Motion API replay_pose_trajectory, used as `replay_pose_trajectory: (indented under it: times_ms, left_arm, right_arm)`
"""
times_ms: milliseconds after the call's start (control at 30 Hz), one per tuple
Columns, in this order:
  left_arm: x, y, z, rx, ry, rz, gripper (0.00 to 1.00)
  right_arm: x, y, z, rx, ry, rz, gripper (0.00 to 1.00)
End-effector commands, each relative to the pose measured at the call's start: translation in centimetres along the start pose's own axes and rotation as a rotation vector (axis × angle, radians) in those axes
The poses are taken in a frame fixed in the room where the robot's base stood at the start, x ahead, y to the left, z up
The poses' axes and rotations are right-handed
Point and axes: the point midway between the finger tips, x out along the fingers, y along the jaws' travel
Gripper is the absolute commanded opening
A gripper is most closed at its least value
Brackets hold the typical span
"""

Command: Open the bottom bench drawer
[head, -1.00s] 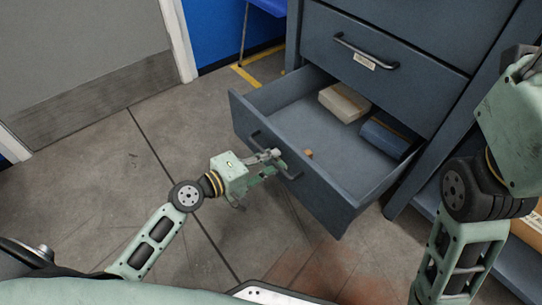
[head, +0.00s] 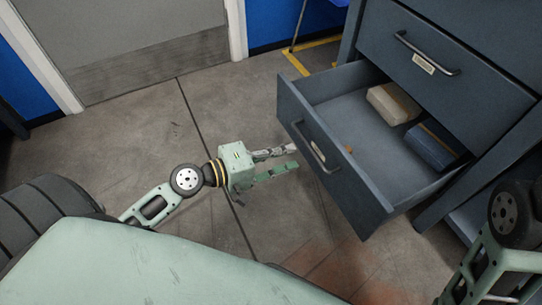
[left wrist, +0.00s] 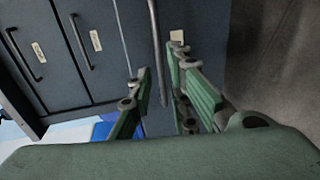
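The lowest drawer visible in the head view (head: 350,187) stands pulled far out of the grey-blue cabinet, its inside showing. Its bar handle (head: 312,145) is on the front panel. My left gripper (head: 296,159) is just left of the handle, fingers spread and empty, with a small gap to the front panel. In the left wrist view the open fingers (left wrist: 168,90) show with the handle bar (left wrist: 157,45) lying between them in the picture, not gripped. My right arm shows at the lower right of the head view; its gripper is out of view.
A closed drawer (head: 450,55) with a labelled handle is above. Clear concrete floor (head: 130,145) lies to the left, before a grey door (head: 130,35).

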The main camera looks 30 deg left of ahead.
Motion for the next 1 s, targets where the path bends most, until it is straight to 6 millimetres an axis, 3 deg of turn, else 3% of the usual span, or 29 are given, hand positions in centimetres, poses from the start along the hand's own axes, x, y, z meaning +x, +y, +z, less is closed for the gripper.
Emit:
replay_pose_trajectory:
  times_ms: [100, 300, 1000]
  left_arm:
    - [-2.0, -0.1, 0.1, -0.001, -0.001, -0.003, 0.17]
    - [-3.8, -0.1, 0.0, -0.001, 0.000, -0.001, 0.17]
    - [-4.0, 0.0, 0.0, 0.000, 0.000, 0.000, 0.17]
  right_arm:
    - [0.0, 0.0, 0.0, 0.000, 0.000, 0.000, 0.40]
    - [0.0, 0.0, 0.0, 0.000, 0.000, 0.000, 0.40]
    - [0.0, 0.0, 0.0, 0.000, 0.001, 0.000, 0.40]
